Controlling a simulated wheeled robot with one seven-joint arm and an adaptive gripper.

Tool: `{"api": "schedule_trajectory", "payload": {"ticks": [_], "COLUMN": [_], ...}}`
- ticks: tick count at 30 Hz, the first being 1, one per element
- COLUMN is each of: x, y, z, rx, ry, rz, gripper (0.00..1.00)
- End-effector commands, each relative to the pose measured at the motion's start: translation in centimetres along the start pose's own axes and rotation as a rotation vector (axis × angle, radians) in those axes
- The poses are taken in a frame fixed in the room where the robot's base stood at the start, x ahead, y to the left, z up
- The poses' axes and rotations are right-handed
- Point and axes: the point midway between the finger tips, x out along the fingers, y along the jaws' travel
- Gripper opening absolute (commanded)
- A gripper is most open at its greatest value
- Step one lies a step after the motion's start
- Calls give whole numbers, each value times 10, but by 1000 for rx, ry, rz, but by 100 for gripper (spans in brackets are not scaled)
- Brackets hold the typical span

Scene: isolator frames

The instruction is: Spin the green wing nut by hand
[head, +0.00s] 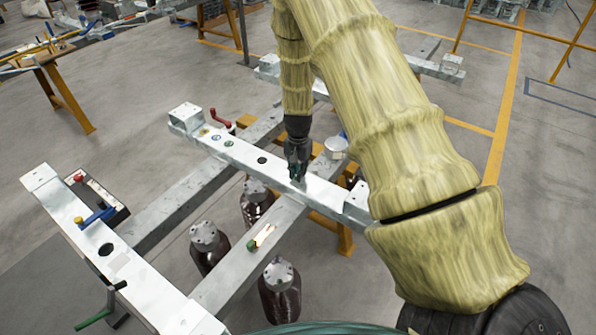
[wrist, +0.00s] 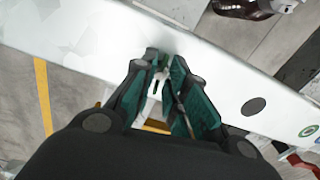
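My gripper (head: 297,178) points down onto the pale metal cross beam (head: 262,160). In the wrist view my gripper (wrist: 164,62) has its teal-padded fingers close together at the beam (wrist: 70,40). A small pale piece (wrist: 156,84) shows in the narrow gap; I cannot tell whether the fingers press on it. I cannot make out a green wing nut for certain. A round green-ringed spot (wrist: 309,130) lies on the beam, right of the fingers. A small green piece (head: 251,245) sits on the nearer beam beside a pale yellowish part (head: 264,236).
Dark cylinders with grey caps (head: 204,236) stand below the beams. A red handle (head: 219,117) rises behind the cross beam, and a white cup-like part (head: 336,147) stands right of my gripper. A control box (head: 92,200) sits at left.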

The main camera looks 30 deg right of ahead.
Motion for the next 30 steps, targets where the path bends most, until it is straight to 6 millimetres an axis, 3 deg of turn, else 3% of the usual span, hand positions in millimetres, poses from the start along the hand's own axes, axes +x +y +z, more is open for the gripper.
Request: {"api": "schedule_trajectory", "payload": {"ticks": [11, 30], "x": [0, 0], "y": [0, 0], "z": [0, -1], "rx": [-68, -448], "ry": [0, 1], "rz": [-1, 0], "gripper": [0, 0]}}
